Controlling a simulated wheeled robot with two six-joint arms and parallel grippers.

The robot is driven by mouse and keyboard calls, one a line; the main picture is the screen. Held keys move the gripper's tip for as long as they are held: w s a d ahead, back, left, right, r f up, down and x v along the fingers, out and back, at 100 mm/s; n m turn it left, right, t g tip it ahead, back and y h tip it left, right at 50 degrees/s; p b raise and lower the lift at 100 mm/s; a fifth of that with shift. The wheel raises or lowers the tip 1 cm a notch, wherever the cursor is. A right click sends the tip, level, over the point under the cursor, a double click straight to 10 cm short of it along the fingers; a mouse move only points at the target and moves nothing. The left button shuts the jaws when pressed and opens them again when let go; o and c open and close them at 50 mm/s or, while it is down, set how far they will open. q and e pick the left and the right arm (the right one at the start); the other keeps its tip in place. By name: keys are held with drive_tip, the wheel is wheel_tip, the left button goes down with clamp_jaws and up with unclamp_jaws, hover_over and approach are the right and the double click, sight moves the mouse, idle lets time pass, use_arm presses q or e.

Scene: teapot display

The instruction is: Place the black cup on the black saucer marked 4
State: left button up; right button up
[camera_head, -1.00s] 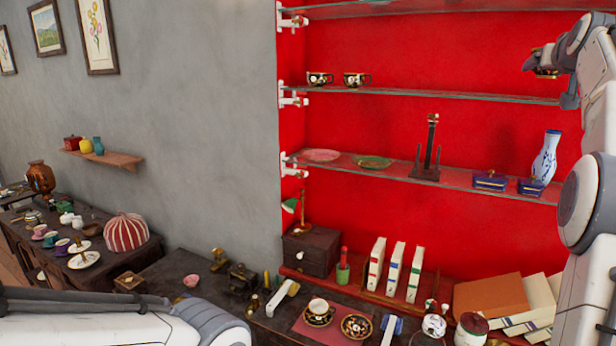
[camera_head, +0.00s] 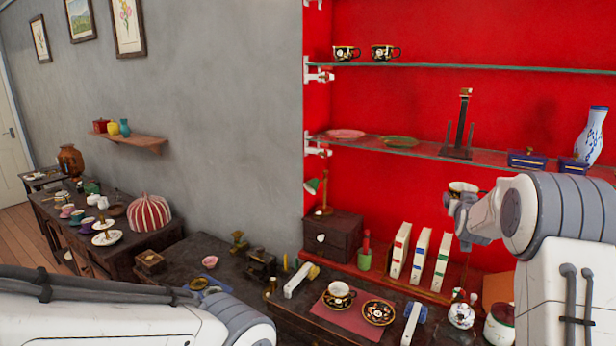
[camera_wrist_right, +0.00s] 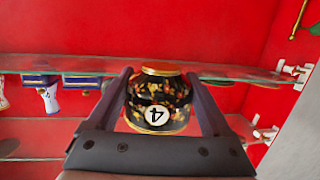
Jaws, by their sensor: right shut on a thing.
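The black cup (camera_wrist_right: 157,103) with a gold rim and floral pattern is between the fingers of my right gripper (camera_wrist_right: 160,95) in the right wrist view. Its white label reads 4, upside down in that view. In the head view the gripper (camera_head: 456,208) holds the cup (camera_head: 463,187) in the air in front of the red wall, above the books. An empty black patterned saucer (camera_head: 378,312) lies on the red mat (camera_head: 352,325) on the dark table; its number is too small to read. Only my left arm shows at lower left; its gripper is out of view.
Another black saucer with a cup (camera_head: 338,295) stands left of the empty saucer. A white-and-blue object (camera_head: 413,318) and a lidded jar (camera_head: 461,316) are to the right. Upright books (camera_head: 421,255) stand behind. A glass shelf (camera_head: 400,66) holds two more black cups.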

drive_tip(key=s+a+f+n+y+b, duration=0.1)
drive_tip(key=s+a+f+b, duration=0.15)
drive_tip(key=a+f, duration=0.5)
drive_tip(key=s+a+f+n+y+b, duration=0.1)
drive_tip(key=s+a+f, duration=0.3)
drive_tip(key=f, duration=0.6)
drive_tip(key=s+a+f+n+t+y+b, duration=0.1)
drive_tip(key=s+a+f+y+b, duration=0.3)
drive_tip(key=s+a+f, duration=0.4)
drive_tip(key=s+a+n, duration=0.1)
drive_tip(key=s+a, duration=0.3)
drive_tip(key=shift+a+f, duration=0.25)
drive_tip(key=shift+f, duration=0.1)
drive_tip(key=shift+s+d, duration=0.1)
